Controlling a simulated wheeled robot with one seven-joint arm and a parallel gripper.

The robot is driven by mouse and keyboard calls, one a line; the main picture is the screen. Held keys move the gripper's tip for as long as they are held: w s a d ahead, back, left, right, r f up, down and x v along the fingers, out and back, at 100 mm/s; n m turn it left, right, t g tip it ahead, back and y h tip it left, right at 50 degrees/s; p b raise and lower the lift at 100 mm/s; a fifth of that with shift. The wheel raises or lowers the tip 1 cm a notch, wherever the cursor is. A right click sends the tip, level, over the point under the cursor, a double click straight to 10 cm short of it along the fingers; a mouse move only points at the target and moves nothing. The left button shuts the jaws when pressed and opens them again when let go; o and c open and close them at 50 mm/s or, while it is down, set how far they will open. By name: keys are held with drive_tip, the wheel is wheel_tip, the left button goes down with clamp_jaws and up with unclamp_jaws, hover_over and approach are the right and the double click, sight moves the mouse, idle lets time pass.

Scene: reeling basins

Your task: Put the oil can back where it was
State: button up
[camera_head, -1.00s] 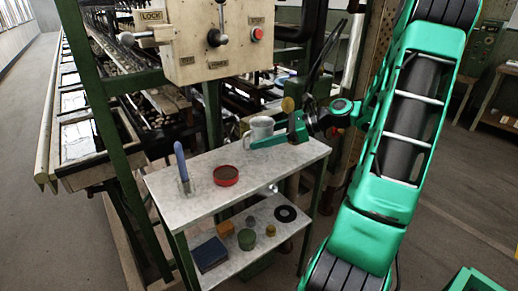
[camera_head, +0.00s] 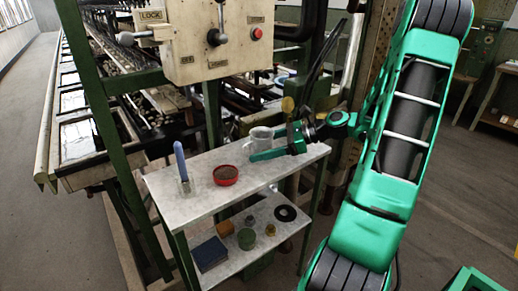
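A grey metal can with a handle on its left (camera_head: 261,139) stands upright on the right part of the pale stand's upper top (camera_head: 205,198). I take it for the oil can; no spout shows. My gripper (camera_head: 266,144) reaches in from the right at the can's height. One green finger passes in front of the can's lower part, and part of the other shows at its right, towards the back. The fingers look spread around the can, which hides the far fingertip.
On the upper top are a red round tin (camera_head: 226,175) and a blue-handled tool (camera_head: 181,163) upright in a holder. The lower shelf holds a dark blue box (camera_head: 210,254), a green tin (camera_head: 246,239) and a black ring (camera_head: 285,213). A machine panel (camera_head: 205,40) stands behind.

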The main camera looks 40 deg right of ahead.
drive_tip(key=shift+r, duration=0.15)
drive_tip(key=v, duration=1.2)
drive_tip(key=shift+s, duration=0.1)
